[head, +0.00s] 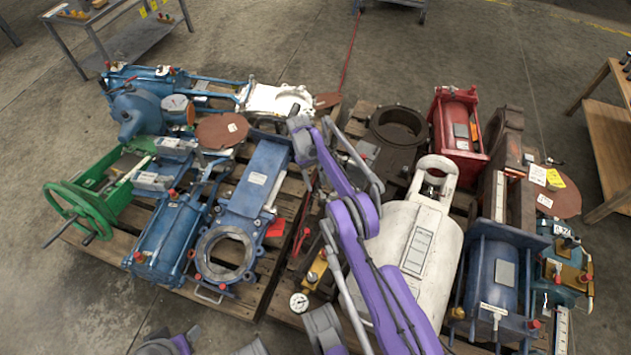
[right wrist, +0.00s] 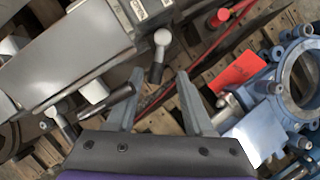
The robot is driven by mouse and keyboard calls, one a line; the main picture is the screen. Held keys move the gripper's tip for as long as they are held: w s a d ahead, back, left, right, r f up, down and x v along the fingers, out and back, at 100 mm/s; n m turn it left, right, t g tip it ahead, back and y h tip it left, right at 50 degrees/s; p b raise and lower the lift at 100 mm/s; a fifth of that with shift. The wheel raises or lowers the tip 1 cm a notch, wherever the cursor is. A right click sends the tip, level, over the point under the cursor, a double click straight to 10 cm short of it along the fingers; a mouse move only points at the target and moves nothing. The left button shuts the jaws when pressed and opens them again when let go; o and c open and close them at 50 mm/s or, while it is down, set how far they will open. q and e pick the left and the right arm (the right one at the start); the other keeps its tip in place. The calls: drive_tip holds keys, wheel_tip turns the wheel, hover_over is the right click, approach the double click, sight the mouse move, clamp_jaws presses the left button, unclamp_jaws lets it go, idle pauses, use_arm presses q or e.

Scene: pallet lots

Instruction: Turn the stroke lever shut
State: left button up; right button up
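My right gripper (right wrist: 161,76) is open in the right wrist view, its two grey fingers apart. A short dark lever with a white ball end (right wrist: 162,38) stands just beyond and between the fingertips. I see no grip on it. A second dark handle (right wrist: 108,101) with a pale block beside it lies left of the left finger. No label shows which is the stroke lever. In the head view my purple right arm reaches over the gap between the pallets, and its wrist (head: 300,128) hides the fingers and the levers.
A blue ring-ended valve (head: 225,252) with a red tag (head: 276,228) lies left of my wrist; the tag also shows in the right wrist view (right wrist: 242,70). A white valve body (head: 420,240) stands right of my arm. A green handwheel (head: 70,212) is far left. Both pallets are crowded.

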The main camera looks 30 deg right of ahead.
drive_tip(key=w+a+r+n+t+h+p, duration=0.1)
drive_tip(key=a+r+n+t+h+p, duration=0.15)
drive_tip(key=a+r+n+p, duration=0.6)
drive_tip(key=s+r+m+t, duration=0.1)
drive_tip(key=s+r, duration=0.2)
drive_tip(key=r, duration=0.7)
drive_tip(key=s+r+m+t+y+b, duration=0.1)
drive_tip(key=s+r, duration=0.3)
drive_tip(key=r, duration=0.5)
drive_tip(key=shift+s+a+r+m+b, duration=0.15)
drive_tip(key=shift+a+r+m+b, duration=0.2)
drive_tip(key=shift+m, duration=0.1)
